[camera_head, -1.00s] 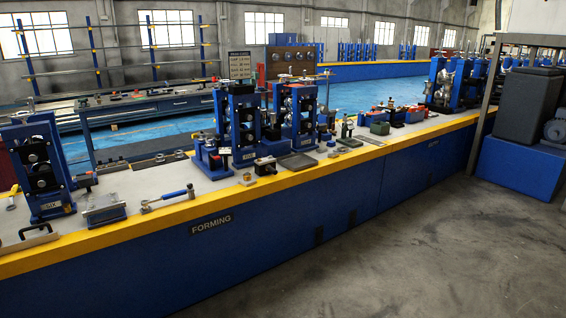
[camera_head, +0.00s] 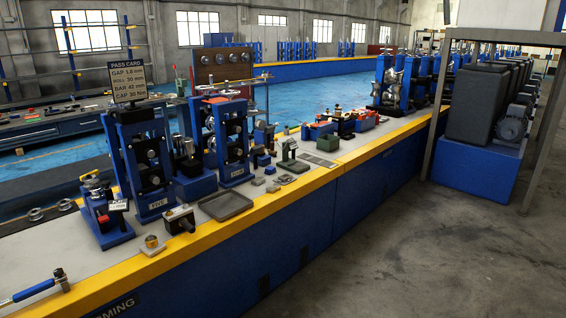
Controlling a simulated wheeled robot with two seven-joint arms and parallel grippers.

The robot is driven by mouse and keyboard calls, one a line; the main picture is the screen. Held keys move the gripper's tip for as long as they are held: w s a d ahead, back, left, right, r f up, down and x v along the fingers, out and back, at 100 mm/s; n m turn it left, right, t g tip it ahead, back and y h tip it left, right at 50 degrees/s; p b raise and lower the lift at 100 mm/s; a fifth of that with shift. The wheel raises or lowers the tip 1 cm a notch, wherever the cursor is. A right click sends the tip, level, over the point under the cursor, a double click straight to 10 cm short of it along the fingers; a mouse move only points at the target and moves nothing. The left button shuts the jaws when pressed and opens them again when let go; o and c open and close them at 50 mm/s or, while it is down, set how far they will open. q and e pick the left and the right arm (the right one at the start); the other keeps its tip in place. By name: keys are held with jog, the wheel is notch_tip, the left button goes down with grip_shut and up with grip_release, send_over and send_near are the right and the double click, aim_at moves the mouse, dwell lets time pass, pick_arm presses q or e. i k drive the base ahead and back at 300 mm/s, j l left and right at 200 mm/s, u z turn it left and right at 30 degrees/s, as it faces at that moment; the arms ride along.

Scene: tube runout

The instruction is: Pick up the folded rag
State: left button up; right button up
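I cannot make out the folded rag for certain. A small pale flat piece (camera_head: 153,250) lies near the bench's front edge with a brass-coloured round part (camera_head: 151,241) at it; it is too small to tell whether it is cloth. Small greyish pieces (camera_head: 272,187) lie right of the dark tray (camera_head: 227,205), also too small to identify. Neither of my grippers is in view.
The long blue bench has a yellow front edge (camera_head: 215,220). Blue roll stands (camera_head: 145,160) rise behind a black box (camera_head: 179,218). A blue-handled tool (camera_head: 35,290) lies at lower left. Red and green boxes (camera_head: 318,130) stand farther along. The concrete floor (camera_head: 430,250) at right is clear.

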aim_at(270, 171)
jog(key=i+u, duration=0.15)
jog(key=i, duration=0.35)
jog(key=i+l+u, duration=0.1)
jog(key=i, duration=0.4)
jog(key=i+l+u, duration=0.15)
jog(key=i, duration=0.35)
jog(key=i+l+u, duration=0.1)
jog(key=i+l, duration=0.15)
jog(key=i, duration=0.2)
jog(key=i+l+u, duration=0.2)
jog(key=i, duration=0.2)
jog(key=i+l+u, duration=0.2)
jog(key=i, duration=0.2)
